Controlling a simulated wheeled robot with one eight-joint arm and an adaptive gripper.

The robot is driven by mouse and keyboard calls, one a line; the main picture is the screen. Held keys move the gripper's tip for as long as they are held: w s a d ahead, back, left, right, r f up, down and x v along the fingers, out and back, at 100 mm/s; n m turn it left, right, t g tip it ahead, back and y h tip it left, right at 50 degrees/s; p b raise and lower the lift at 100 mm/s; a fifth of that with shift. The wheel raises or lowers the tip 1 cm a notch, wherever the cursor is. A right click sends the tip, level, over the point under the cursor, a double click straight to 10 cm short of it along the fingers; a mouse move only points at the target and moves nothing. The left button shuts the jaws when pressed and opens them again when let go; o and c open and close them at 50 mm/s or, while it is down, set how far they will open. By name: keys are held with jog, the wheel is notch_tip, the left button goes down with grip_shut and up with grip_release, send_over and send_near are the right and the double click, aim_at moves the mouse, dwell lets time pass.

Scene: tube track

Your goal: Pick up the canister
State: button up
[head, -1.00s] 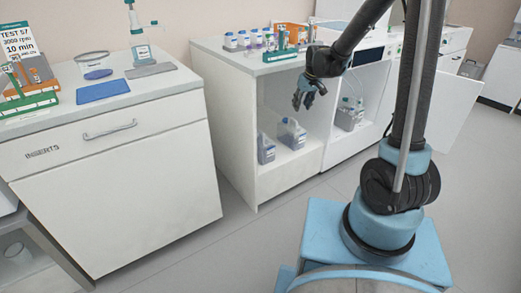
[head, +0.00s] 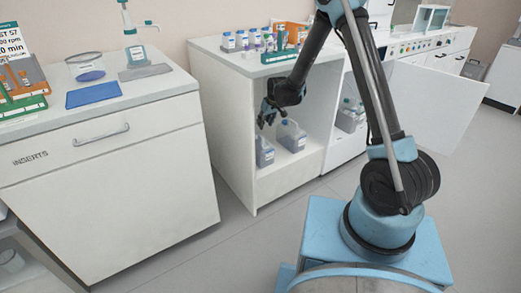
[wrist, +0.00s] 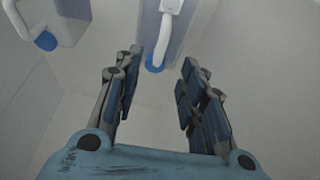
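Two pale translucent canisters stand on the lower shelf of the open cabinet in the head view, a narrow one (head: 264,152) at the left and a wider one (head: 291,137) at the right. My gripper (head: 267,119) is inside the cabinet opening, just above the left canister. In the wrist view my gripper (wrist: 158,92) is open and its fingers are empty. A canister with a white handle and blue cap (wrist: 156,68) shows beyond the fingertips, in line with the gap. Part of another canister with a blue cap (wrist: 46,41) is at the upper left.
The cabinet's left side wall (head: 223,130) and its top are close around my gripper. Several bottles and a green rack (head: 280,56) stand on top. More containers (head: 349,115) are in the neighbouring compartment, beside an open door (head: 435,98). The floor in front is clear.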

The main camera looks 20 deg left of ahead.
aim_at(259, 133)
jog(key=x, duration=0.4)
jog(key=w+x, duration=0.1)
jog(key=x, duration=0.1)
jog(key=shift+a, duration=0.15)
jog(key=shift+a+x, duration=0.2)
jog(key=shift+x, duration=1.3)
jog(key=shift+a+x, duration=0.15)
jog(key=shift+x, duration=1.35)
jog(key=shift+s, duration=0.2)
jog(key=shift+c, duration=0.2)
grip_shut()
jog(key=shift+r, duration=0.1)
